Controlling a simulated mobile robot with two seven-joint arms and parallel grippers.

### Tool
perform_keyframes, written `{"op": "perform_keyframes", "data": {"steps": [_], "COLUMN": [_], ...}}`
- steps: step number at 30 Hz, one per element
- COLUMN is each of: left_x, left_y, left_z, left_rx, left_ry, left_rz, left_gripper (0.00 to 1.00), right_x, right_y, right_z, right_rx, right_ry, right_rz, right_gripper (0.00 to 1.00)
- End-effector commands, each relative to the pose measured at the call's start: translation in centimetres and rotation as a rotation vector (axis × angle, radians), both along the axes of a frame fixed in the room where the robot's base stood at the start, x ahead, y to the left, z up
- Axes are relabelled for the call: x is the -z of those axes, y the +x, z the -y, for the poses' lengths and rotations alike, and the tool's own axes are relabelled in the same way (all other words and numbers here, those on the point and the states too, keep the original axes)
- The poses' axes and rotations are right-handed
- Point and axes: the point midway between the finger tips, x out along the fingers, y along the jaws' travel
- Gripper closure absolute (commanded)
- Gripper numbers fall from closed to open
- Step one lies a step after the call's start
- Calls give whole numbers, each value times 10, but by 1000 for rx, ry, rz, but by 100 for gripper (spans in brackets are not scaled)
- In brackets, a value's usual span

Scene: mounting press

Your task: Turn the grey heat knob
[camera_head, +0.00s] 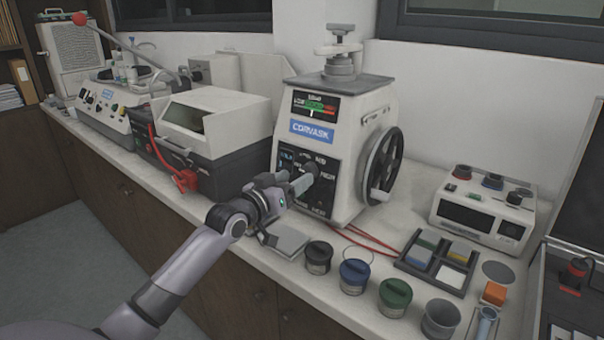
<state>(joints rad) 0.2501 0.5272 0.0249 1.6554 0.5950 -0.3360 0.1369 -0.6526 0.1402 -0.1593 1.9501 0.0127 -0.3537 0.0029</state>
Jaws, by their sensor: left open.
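The mounting press (348,150) is a white machine with a blue label, standing in the middle of the counter. The grey heat knob (313,169) appears on its black front panel, partly behind my gripper's fingertip. My left gripper (288,194) is open, just in front of the panel's lower left part. Its upper finger overlaps the knob's lower left side in the picture; I cannot tell whether they touch. My right gripper is out of view.
A black handwheel (383,166) is on the press's right side. Lidded pots, including a blue one (354,275), stand along the front edge. A tray of coloured blocks (410,262) and a white device (480,222) are at right. A lidded machine (222,110) is left.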

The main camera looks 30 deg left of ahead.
Motion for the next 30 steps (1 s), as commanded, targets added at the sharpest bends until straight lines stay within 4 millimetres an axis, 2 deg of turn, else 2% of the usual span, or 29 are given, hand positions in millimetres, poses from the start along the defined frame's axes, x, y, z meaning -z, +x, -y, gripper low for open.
{"op": "perform_keyframes", "data": {"steps": [3,9,20,21,26,30], "left_x": [-1,-1,0,0,0,0], "left_y": [15,31,35,35,35,35], "left_z": [1,1,2,2,2,2], "left_rx": [0,0,0,0,0,0], "left_ry": [0,-1,1,1,1,2], "left_rz": [1,1,0,0,0,0], "left_gripper": [37,37,37,40,92,93], "right_x": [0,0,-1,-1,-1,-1], "right_y": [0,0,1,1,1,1], "right_z": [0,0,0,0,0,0], "right_rx": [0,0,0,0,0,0], "right_ry": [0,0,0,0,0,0], "right_rz": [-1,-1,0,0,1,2], "right_gripper": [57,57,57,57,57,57]}}
